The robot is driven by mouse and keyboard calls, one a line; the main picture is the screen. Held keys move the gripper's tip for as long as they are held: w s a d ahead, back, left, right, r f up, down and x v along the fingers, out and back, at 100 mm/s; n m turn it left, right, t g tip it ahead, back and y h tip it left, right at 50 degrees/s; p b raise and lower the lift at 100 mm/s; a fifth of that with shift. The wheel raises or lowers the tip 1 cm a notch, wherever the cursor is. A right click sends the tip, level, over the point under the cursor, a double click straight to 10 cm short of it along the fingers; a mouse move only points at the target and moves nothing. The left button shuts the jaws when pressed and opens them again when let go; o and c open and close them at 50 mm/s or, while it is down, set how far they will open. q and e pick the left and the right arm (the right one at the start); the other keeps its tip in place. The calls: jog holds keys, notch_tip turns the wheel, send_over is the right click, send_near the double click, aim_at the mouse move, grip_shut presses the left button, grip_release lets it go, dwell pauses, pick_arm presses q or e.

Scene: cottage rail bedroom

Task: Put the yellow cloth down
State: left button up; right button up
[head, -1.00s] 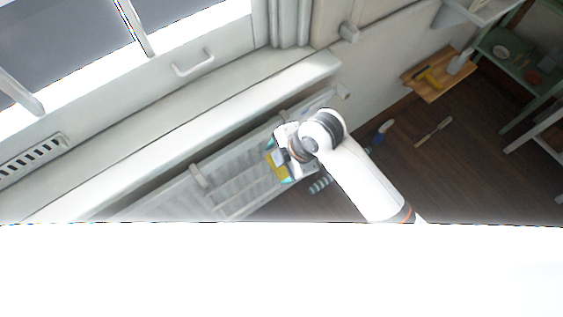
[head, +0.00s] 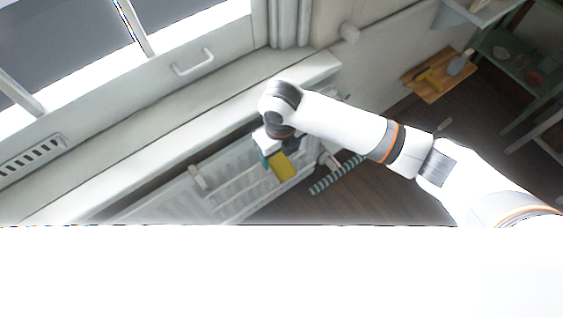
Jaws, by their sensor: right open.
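The yellow cloth (head: 284,168) is a small yellow patch right below my right gripper (head: 276,161), in front of the white radiator with rails (head: 215,188). The gripper's jaws are open, with one teal fingertip showing to the left of the cloth. The gripper body hides part of the cloth. I cannot tell whether the cloth rests on a rail or still touches a finger. My left gripper is not in view.
A white window sill (head: 180,125) runs above the radiator. A teal-and-white striped thing (head: 337,174) lies by the dark floor (head: 395,195). A wooden board (head: 437,82) with items and a green shelf (head: 507,62) stand at the right.

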aim_at(282, 162)
jog(key=shift+w+d+f, duration=0.1)
jog(key=shift+f, duration=2.95)
jog(key=c, duration=1.1)
jog(key=shift+r, duration=0.1)
jog(key=shift+c, duration=0.2)
